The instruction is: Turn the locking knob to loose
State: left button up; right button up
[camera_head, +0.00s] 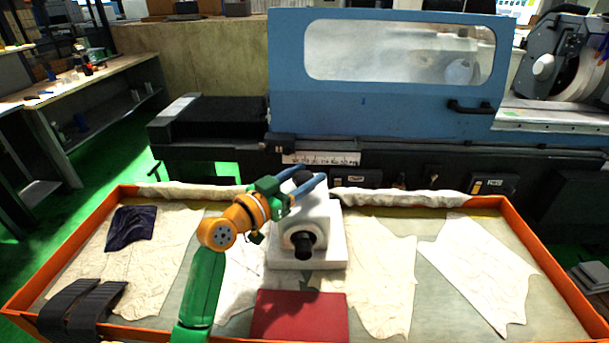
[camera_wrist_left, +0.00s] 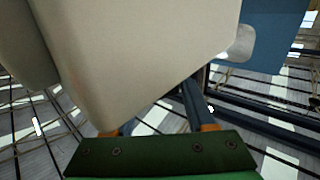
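A white grinder fixture (camera_head: 318,222) stands on a white base in the orange-edged tray. A black round knob (camera_head: 303,245) sticks out of its front face. A dark part (camera_head: 303,178) shows at its top, between the two blue fingers of my left gripper (camera_head: 306,181); I cannot tell if they touch it. The fingers are apart. In the left wrist view, a pale body (camera_wrist_left: 140,55) fills the upper middle and hides one finger; the other blue finger (camera_wrist_left: 193,100) is seen beside it. My right gripper is not in view.
The orange tray rim (camera_head: 52,242) surrounds the work area. A red block (camera_head: 300,316) lies in front of the fixture. Pale cloths (camera_head: 480,265) and a dark cloth (camera_head: 131,228) lie in the tray. A large blue machine cover (camera_head: 390,105) stands behind.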

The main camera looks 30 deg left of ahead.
pick_arm(q)
jog(key=shift+r, duration=0.1)
grip_shut()
jog(key=n+y+p, duration=0.1)
jog(key=y+p, duration=0.1)
jog(key=n+y+p, duration=0.2)
jog(key=y+p, duration=0.1)
jog(key=shift+r+p, duration=0.35)
jog(key=shift+r, duration=0.05)
jog(key=n+y, duration=0.1)
jog(key=y, duration=0.1)
jog(key=shift+f+n+y, duration=0.3)
jog(key=shift+n, duration=0.1)
jog(key=o, duration=1.2)
grip_release()
jog(key=shift+f, duration=0.1)
jog(key=shift+o, duration=0.2)
